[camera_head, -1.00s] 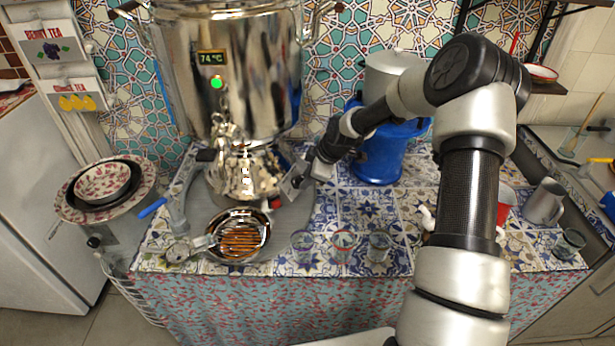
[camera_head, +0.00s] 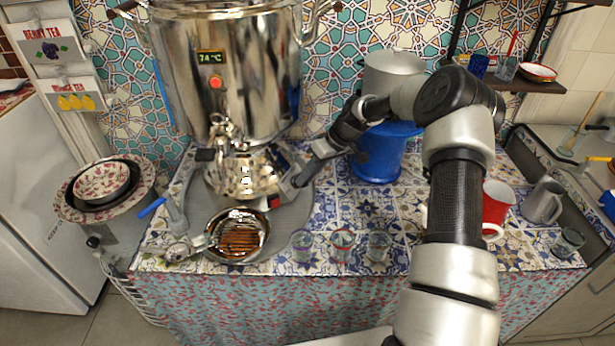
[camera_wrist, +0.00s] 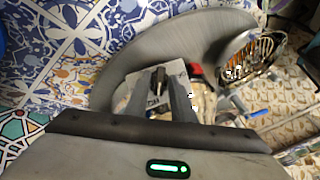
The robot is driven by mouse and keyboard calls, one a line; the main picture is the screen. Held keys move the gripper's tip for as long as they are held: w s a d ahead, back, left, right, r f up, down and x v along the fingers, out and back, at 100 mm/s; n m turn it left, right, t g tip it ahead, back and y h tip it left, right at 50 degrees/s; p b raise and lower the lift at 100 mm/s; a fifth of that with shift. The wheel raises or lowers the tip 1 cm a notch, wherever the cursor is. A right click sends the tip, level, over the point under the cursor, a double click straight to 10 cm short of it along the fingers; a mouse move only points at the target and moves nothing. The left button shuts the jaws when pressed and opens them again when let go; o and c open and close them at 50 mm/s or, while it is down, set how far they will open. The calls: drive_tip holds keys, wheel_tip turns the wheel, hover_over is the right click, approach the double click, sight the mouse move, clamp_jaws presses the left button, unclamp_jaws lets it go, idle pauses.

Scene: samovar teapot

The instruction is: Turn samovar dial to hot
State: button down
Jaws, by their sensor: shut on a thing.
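The shiny samovar (camera_head: 240,85) stands at the back left, with a display reading 74 °C (camera_head: 211,57) and a red light (camera_head: 216,81) below it. My gripper (camera_head: 286,190) is at the right side of the samovar's lower part, low over the grey round tray (camera_head: 305,205). In the wrist view my gripper (camera_wrist: 163,92) has its fingers close together around a small dark piece, which looks like the dial (camera_wrist: 159,77). The dial's marks cannot be read. A small red patch (camera_wrist: 196,70) shows beside the fingers. In the head view the fingers hide the dial.
A metal bowl with a strainer (camera_head: 238,240) sits in front of the samovar. Several glasses (camera_head: 342,246) line the table's front edge. A red mug (camera_head: 497,203) and a metal pitcher (camera_head: 543,200) are at right.

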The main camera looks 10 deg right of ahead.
drive_tip(key=shift+m, duration=0.4)
drive_tip(key=c, duration=1.8)
unclamp_jaws()
drive_tip(key=v, duration=1.7)
drive_tip(key=shift+d+p, duration=0.3)
drive_tip(key=shift+d, duration=0.1)
drive_tip(key=shift+w+r, duration=0.1)
